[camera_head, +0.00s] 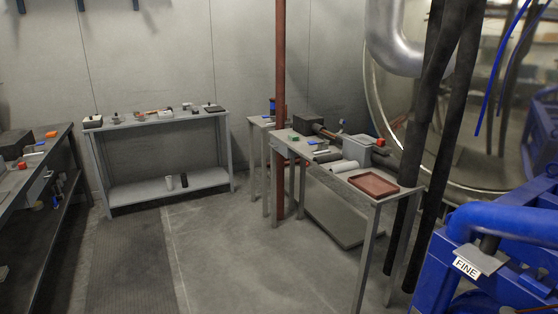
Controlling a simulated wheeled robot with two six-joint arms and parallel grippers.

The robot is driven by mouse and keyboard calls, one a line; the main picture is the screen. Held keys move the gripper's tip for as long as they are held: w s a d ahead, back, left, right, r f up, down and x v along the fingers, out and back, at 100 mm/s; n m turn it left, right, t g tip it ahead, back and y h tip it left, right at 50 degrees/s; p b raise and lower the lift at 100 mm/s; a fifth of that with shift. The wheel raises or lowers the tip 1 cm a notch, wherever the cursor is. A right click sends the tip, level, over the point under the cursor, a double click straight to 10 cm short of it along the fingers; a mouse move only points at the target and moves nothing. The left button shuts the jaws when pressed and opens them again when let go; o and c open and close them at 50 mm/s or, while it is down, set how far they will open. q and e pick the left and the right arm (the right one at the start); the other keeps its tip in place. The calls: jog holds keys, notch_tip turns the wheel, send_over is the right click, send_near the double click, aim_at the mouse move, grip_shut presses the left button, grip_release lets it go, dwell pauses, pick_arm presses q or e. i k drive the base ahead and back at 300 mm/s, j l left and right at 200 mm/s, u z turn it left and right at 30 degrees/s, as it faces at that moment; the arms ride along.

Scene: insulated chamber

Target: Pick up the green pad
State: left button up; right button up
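A small green block-like thing (293,138), which looks like the green pad, lies near the left end of the grey table (400,188) right of centre. It is small and some way off, so its details cannot be told. Neither my left nor my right gripper is in view.
A reddish-brown tray (373,184) lies on the same table's near end. A rust-coloured post (280,80) stands beside that table. A grey workbench (160,122) is at the back wall; another (62,135) is at left. Blue machinery (500,225) fills the lower right. The middle floor (220,240) is clear.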

aim_at(293, 137)
jog(key=i+z, duration=0.2)
jog(key=i, duration=1.75)
